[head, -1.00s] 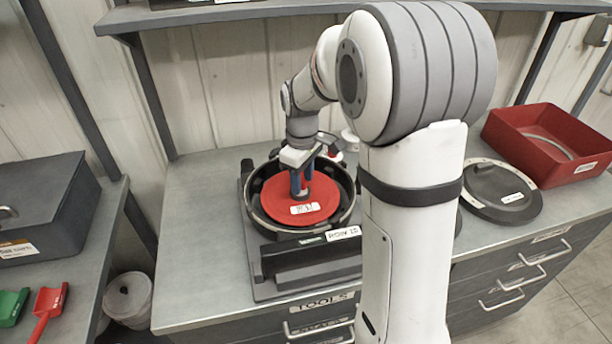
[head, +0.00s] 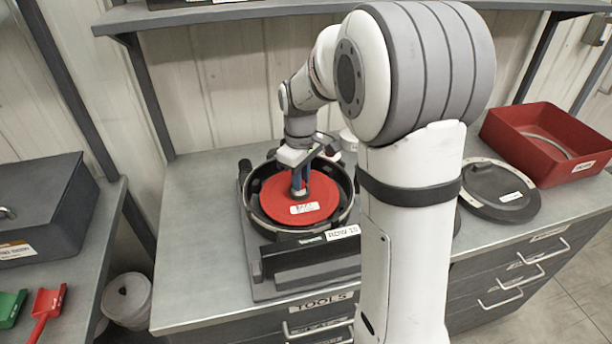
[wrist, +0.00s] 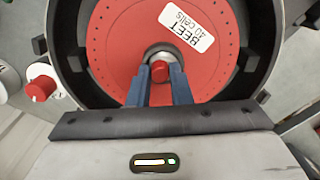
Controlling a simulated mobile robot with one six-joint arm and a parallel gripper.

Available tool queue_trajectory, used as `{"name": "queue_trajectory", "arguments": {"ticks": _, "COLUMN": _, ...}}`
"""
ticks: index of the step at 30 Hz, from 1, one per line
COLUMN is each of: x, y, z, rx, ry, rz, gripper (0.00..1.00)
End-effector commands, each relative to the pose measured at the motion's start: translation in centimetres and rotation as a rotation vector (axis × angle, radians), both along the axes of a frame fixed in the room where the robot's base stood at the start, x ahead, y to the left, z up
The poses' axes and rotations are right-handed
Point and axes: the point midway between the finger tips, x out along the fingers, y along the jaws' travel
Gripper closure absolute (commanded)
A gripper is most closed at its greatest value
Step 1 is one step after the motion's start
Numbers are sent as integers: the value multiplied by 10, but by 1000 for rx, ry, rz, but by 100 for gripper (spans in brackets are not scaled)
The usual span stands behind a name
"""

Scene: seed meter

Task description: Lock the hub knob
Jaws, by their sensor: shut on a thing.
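The red seed disc (head: 285,200) lies flat inside the round black housing (head: 347,212) on the bench, with a white label. In the wrist view the disc (wrist: 112,55) has small holes near its rim, and its label reads "BEET 40 cells". The hub knob (wrist: 160,71), a small red cap within a grey metal ring, is at the disc's centre. My gripper (wrist: 160,80) points down at the hub, its two blue fingers shut on the knob from both sides. In the head view my gripper (head: 300,190) partly hides the hub, and the knob's lock state cannot be told.
A black block with a row label (head: 342,232) stands in front of the housing. A red-capped white part (wrist: 41,88) sits beside the housing. To the right are a round dark lid (head: 497,188) and a red bin (head: 545,150). Clear bench lies left of the housing.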

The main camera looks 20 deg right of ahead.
Motion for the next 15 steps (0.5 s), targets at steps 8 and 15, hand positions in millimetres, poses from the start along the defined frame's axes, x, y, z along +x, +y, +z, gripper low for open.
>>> {"name": "queue_trajectory", "arguments": {"ticks": 8, "x": 0, "y": 0, "z": 0, "rx": 1, "ry": -1, "rz": -205, "gripper": 100}}
{"name": "queue_trajectory", "arguments": {"ticks": 15, "x": 0, "y": 0, "z": 0, "rx": 0, "ry": 0, "rz": -434, "gripper": 100}}
